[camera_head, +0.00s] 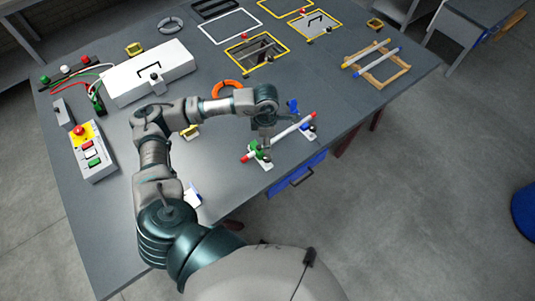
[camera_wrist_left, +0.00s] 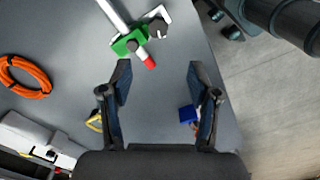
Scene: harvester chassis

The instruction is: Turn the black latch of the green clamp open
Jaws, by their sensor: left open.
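The green clamp (camera_head: 257,145) stands near the table's front edge, around a white rod (camera_head: 285,133) with red ends. In the left wrist view the green clamp (camera_wrist_left: 124,47) sits at the top, beside the red rod end (camera_wrist_left: 149,62). Its black latch (camera_wrist_left: 157,28) shows on the white bracket. My left gripper (camera_head: 264,135) hangs just above and behind the clamp in the head view. In the wrist view my left gripper (camera_wrist_left: 158,75) is open, with nothing between its fingers. The clamp lies beyond the fingertips, apart from them. My right gripper is not in view.
An orange ring (camera_head: 227,87) lies behind my left arm. A control box (camera_head: 92,150) and a white case (camera_head: 150,75) are on the left. A blue drawer (camera_head: 297,176) hangs below the front edge.

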